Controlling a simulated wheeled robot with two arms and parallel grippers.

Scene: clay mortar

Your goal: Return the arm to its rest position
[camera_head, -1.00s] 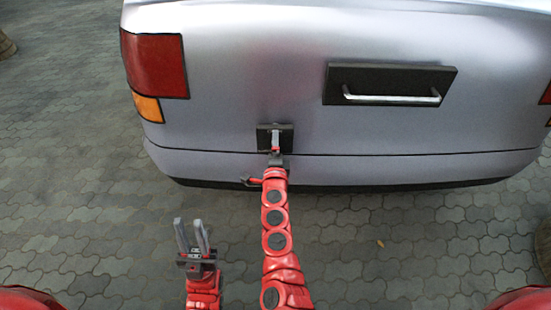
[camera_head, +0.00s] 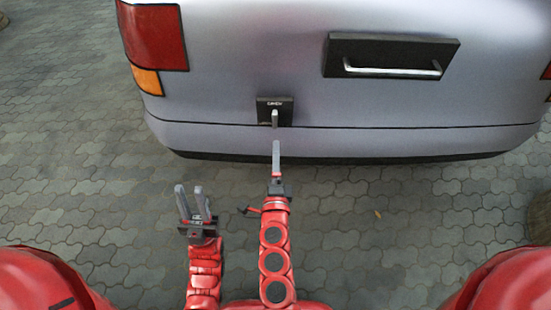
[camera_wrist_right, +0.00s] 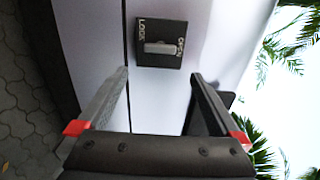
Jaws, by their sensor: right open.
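The right gripper (camera_head: 277,160) is open and empty in the head view, seen edge-on, just short of the car's rear. In the right wrist view its two fingers (camera_wrist_right: 160,100) are wide apart with nothing between them. The latch knob (camera_wrist_right: 160,47) lies beyond the fingertips, on a dark plate (camera_wrist_right: 176,29) marked LOCK and OPEN. The same knob (camera_head: 275,118) shows in the head view, apart from the gripper. The left gripper (camera_head: 182,204) is low at the left, above the paving, fingers apart and empty.
The silver car's rear (camera_head: 220,90) fills the upper part of the head view, with a dark plate and bar handle (camera_head: 392,70) at right. The paving (camera_head: 90,170) to the left and the paving below the bumper at right are clear.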

